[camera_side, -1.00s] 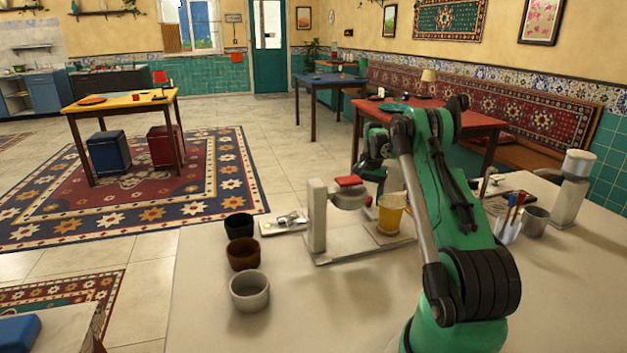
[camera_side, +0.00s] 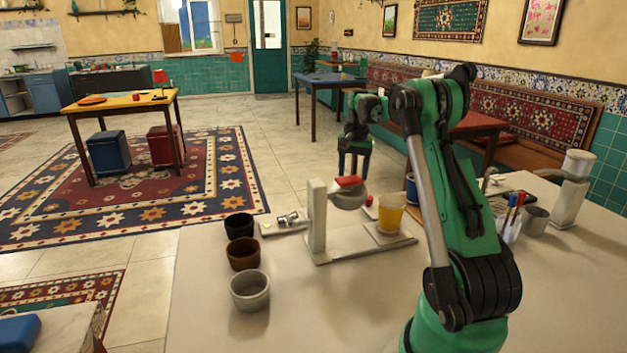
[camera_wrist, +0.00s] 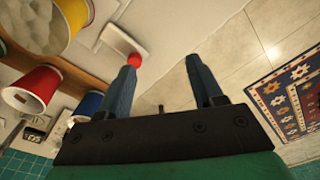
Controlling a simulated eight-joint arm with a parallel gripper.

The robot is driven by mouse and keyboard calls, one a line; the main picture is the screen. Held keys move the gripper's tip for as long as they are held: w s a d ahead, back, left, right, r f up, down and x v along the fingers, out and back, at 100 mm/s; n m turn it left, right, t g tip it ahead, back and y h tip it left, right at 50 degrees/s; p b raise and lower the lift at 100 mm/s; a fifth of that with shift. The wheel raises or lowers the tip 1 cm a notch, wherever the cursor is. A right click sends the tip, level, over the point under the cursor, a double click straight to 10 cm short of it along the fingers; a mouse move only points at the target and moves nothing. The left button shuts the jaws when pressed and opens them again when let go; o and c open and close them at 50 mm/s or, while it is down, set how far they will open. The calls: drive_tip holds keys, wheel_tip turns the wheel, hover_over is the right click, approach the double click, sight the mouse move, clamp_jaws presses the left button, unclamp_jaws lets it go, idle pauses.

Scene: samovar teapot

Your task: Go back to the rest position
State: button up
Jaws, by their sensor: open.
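My gripper (camera_side: 354,172) hangs in the air, fingers down, behind the pale stand (camera_side: 317,225) with the red-topped part (camera_side: 348,182). Its two blue fingers are apart with nothing between them in the wrist view (camera_wrist: 160,66). A yellow cup (camera_side: 390,215) stands on the right end of the stand's base. It also shows at the top left of the wrist view (camera_wrist: 76,12). A blue cup (camera_side: 411,185) is partly hidden behind my arm.
A pen holder (camera_side: 508,230), a grey cup (camera_side: 535,221) and a tall white device (camera_side: 570,190) stand at the right. The counter's front middle is clear.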

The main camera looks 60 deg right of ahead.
drive_tip(key=w+a+r+n+t+h, duration=0.1)
drive_tip(key=w+a+r+n+t, duration=0.3)
drive_tip(key=a, duration=0.7)
drive_tip(key=w+a+r+n, duration=0.3)
drive_tip(key=a+n, duration=0.2)
drive_tip(key=a, duration=0.5)
drive_tip(key=s+a+f+n+t, duration=0.1)
drive_tip(key=s+a+n, duration=0.2)
drive_tip(key=a, duration=0.4)
drive_tip(key=s+a+f+n+t+y, duration=0.1)
drive_tip(key=s+a+n, duration=0.3)
drive_tip(key=a, duration=0.4)
drive_tip(key=shift+s+f+t, duration=0.15)
drive_tip(key=shift+f+t, duration=0.25)
drive_tip(key=shift+f, duration=0.35)
